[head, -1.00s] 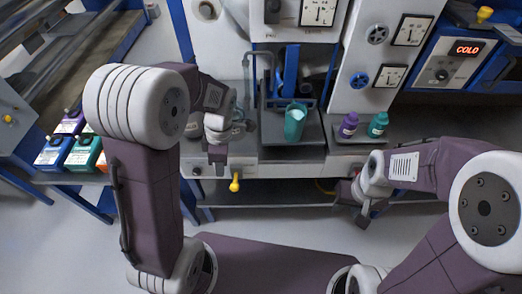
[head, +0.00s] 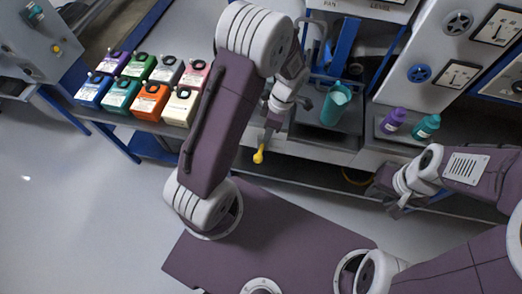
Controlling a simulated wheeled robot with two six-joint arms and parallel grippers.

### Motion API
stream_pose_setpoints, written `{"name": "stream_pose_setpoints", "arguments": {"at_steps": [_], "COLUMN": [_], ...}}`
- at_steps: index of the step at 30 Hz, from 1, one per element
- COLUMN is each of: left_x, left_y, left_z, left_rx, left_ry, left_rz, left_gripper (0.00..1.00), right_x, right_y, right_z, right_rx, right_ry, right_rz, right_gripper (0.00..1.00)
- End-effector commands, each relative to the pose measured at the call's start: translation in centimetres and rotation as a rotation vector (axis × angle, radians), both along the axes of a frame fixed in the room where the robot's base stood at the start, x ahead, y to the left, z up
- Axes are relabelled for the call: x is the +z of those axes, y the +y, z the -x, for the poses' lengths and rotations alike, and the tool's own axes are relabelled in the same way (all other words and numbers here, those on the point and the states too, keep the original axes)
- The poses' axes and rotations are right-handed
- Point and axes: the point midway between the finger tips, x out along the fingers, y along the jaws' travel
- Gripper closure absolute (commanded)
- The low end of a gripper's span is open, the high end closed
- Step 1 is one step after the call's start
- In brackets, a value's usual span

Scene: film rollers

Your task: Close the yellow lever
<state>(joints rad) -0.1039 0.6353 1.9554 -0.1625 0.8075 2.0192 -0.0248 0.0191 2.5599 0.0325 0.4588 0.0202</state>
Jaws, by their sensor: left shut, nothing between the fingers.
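The yellow lever (head: 259,155) hangs from the front of the grey bench unit, its rounded tip pointing down. My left gripper (head: 269,132) is shut and empty, just above the lever in the picture; I cannot tell whether they touch. The gripper hides the lever's upper end. My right gripper (head: 388,204) is at the right, low in front of the bench and well away from the lever. Its fingers are too small to tell whether they are open.
A teal jug (head: 335,104) stands on the bench behind the lever. A purple bottle (head: 393,120) and a teal bottle (head: 425,127) stand to the right. Several coloured containers, including an orange one (head: 150,101), fill a shelf at the left. The floor at the lower left is clear.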

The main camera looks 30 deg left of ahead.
Motion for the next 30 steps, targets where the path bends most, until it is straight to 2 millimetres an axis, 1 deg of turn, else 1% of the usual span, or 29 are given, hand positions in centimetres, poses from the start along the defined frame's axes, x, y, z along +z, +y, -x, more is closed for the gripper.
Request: {"name": "stream_pose_setpoints", "arguments": {"at_steps": [1,6,12,15,18,30], "left_x": [-1.1,-4.7,-7.9,-8.8,-9.2,-9.5], "left_y": [0.2,0.7,1.2,1.3,1.4,1.4], "left_z": [0.4,1.3,2.0,2.2,2.3,2.1], "left_rx": [0.001,0.002,0.001,-0.001,0.0,0.0], "left_ry": [0.005,0.006,0.004,0.002,0.0,-0.005], "left_rz": [0.0,0.0,0.001,0.0,0.001,0.0], "left_gripper": [1.0,1.0,1.0,1.0,1.0,1.0], "right_x": [-0.1,-0.3,-0.3,-0.3,-0.3,-0.5], "right_y": [0.0,0.0,0.0,0.0,0.0,0.0], "right_z": [0.0,0.0,0.0,0.0,0.0,0.0], "right_rx": [0.0,0.0,0.0,0.0,0.0,0.0], "right_ry": [0.0,0.0,0.0,0.0,0.0,0.0], "right_rz": [0.0,0.0,0.0,0.0,0.0,0.0], "right_gripper": [0.64,0.64,0.64,0.64,0.64,0.64]}}
